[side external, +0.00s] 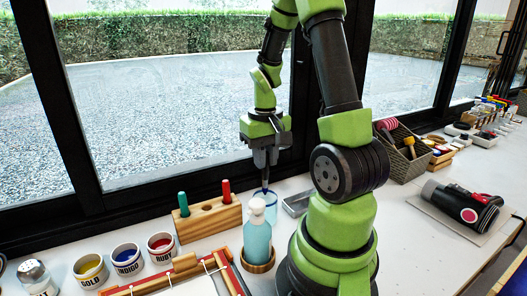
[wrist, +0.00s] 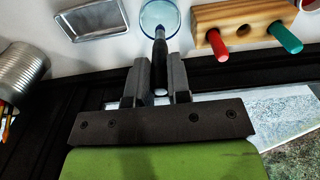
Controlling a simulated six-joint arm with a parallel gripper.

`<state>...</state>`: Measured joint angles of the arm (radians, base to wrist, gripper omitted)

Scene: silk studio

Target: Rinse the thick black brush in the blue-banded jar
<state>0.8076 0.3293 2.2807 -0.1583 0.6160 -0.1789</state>
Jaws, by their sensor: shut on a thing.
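My gripper (side external: 264,158) points down above the blue-banded jar (side external: 271,200). It is shut on the thick black brush (side external: 265,183), which hangs roughly upright, lower end at the jar's mouth. In the wrist view, the brush (wrist: 160,50) sits between the two fingers (wrist: 158,88), its far end overlapping the round jar (wrist: 150,14). I cannot tell whether the bristles are below the rim or in water. In the side view, the pump bottle (side external: 257,238) hides part of the jar.
A wooden brush block (side external: 210,220) with a green and a red handle and an empty hole stands left of the jar. A metal tray (side external: 297,203) lies to the right. Labelled paint pots (side external: 127,259) and a red-edged frame (side external: 232,279) are at front left. The window is close behind.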

